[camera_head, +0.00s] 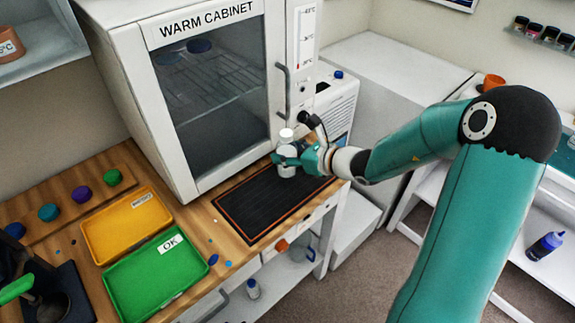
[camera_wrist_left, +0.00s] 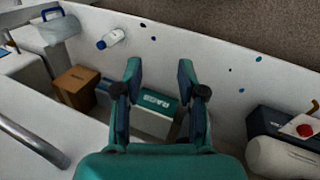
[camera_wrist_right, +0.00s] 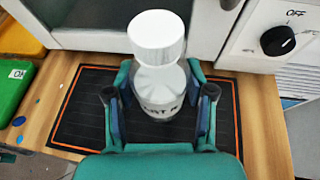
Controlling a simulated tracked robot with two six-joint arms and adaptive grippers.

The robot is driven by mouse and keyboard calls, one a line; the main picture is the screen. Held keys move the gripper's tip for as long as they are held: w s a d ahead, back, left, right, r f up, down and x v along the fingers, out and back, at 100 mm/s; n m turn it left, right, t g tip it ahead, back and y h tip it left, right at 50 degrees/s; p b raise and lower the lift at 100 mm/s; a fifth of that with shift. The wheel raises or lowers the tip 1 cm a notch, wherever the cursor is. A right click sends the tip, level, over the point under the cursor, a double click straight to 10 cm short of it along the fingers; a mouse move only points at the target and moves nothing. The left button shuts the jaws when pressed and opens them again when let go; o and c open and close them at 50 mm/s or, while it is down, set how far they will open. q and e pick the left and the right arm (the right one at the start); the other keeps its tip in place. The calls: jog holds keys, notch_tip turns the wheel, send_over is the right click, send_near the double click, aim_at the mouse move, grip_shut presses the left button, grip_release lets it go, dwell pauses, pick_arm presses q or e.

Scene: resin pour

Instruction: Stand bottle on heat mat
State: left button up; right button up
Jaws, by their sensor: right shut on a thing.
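A white bottle (camera_head: 287,170) with a white cap is upright in my right gripper (camera_head: 290,160), over the back right part of the heat mat. It also shows in the right wrist view (camera_wrist_right: 160,88), with the gripper's fingers closed on both sides of it. The heat mat (camera_head: 250,208) is flat and black with an orange border, on the wooden bench; it also shows in the right wrist view (camera_wrist_right: 82,110). I cannot tell whether the bottle's base touches the mat. My left gripper (camera_wrist_left: 160,92) shows only in the left wrist view, with its fingers apart and nothing between them.
The warm cabinet (camera_head: 205,90) stands shut behind the mat. A yellow tray (camera_head: 120,228) and a green OK tray (camera_head: 155,275) lie to the left. A white appliance with a black knob (camera_wrist_right: 278,40) is right of the cabinet. Boxes (camera_wrist_left: 153,115) sit below my left gripper.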

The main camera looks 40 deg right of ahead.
jog(key=shift+f, duration=2.05)
jog(key=shift+f, duration=0.15)
jog(key=o, duration=1.3)
jog(key=b+v, duration=0.1)
jog(key=v, duration=1.1)
jog(key=shift+s, duration=0.15)
